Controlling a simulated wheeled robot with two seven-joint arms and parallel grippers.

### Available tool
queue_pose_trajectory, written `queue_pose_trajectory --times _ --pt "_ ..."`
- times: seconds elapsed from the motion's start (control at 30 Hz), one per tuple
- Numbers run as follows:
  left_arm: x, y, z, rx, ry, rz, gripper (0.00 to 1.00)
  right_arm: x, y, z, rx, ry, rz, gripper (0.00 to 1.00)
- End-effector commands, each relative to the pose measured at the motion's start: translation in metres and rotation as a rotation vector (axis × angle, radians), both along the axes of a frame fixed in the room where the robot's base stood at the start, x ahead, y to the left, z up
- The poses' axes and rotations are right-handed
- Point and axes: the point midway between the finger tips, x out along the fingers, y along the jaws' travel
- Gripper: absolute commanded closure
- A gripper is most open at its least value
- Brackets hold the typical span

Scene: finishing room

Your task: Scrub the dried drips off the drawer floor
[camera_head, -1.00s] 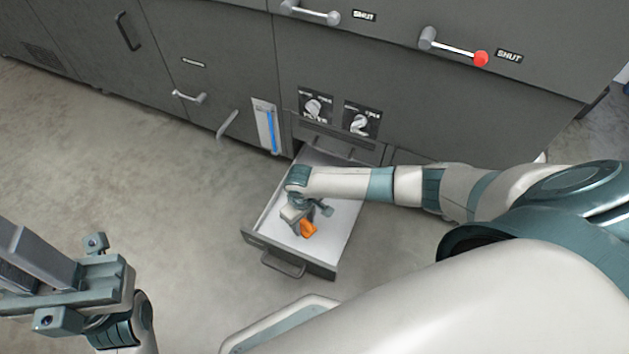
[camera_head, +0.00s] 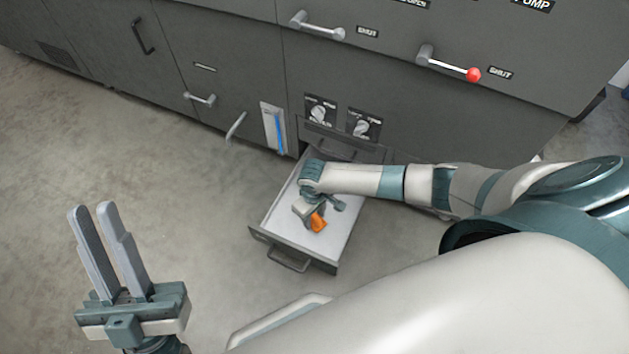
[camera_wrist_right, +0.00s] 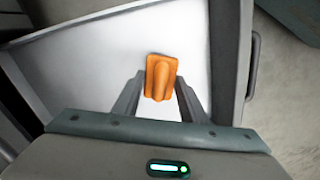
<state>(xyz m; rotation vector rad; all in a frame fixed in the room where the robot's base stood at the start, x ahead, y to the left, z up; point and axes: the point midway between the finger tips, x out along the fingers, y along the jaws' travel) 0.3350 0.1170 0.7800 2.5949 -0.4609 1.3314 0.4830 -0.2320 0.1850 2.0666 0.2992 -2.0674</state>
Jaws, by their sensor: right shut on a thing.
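The open drawer (camera_head: 345,240) has a white floor and grey walls; the right wrist view shows its side wall (camera_wrist_right: 222,60). My right gripper (camera_head: 312,212) is inside the drawer, shut on an orange scrubber (camera_head: 318,222). In the right wrist view the scrubber (camera_wrist_right: 161,78) is a flat block with a raised ridge, between the fingertips of my right gripper (camera_wrist_right: 160,90). I cannot make out drips on the visible floor; part is hidden by my right arm and gripper. My left gripper (camera_head: 93,210) is empty, away from the drawer, its fingers upward with a narrow gap.
The grey cabinet (camera_head: 230,60) stands behind the drawer. It carries two knobs (camera_head: 340,115), a blue-striped gauge (camera_head: 274,128) and a red-tipped lever (camera_head: 450,65). The drawer's handle (camera_head: 288,262) sticks out in front. The concrete floor (camera_head: 120,150) left of the drawer is clear.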

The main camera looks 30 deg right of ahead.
Motion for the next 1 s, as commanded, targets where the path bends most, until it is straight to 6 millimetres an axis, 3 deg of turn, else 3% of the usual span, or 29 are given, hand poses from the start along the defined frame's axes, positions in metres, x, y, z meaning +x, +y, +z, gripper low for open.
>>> queue_pose_trajectory --times 1.0 --pt "0.013 -0.040 -0.082 0.141 0.513 -0.069 0.82 0.000 -0.011 0.034 -0.001 0.000 -0.004 0.82"
